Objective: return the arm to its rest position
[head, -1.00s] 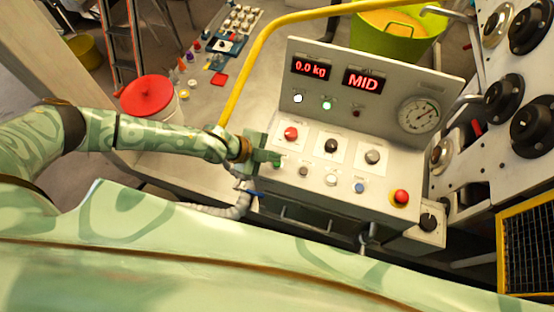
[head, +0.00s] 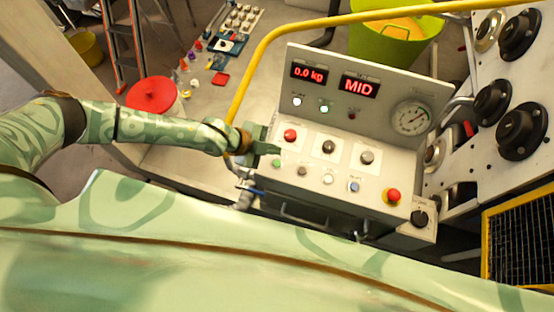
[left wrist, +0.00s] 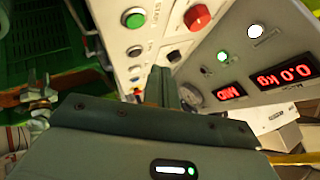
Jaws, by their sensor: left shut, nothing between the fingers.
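My left arm comes in from the left in the head view, and its left gripper (head: 268,147) is at the left edge of the grey control panel (head: 325,215). The fingers are shut and hold nothing. They also show in the left wrist view (left wrist: 163,85), close to the panel face, with a green button (left wrist: 133,18) and a red knob (left wrist: 197,17) beyond them. In the head view the fingertips are just left of the red knob (head: 290,135) and above the green button (head: 277,163). I cannot tell whether they touch the panel. My right gripper is not in view.
The displays read 0.0 kg (head: 309,72) and MID (head: 359,86). A yellow rail (head: 262,62) arches behind the gripper. Black knobs (head: 520,130) line the right side.

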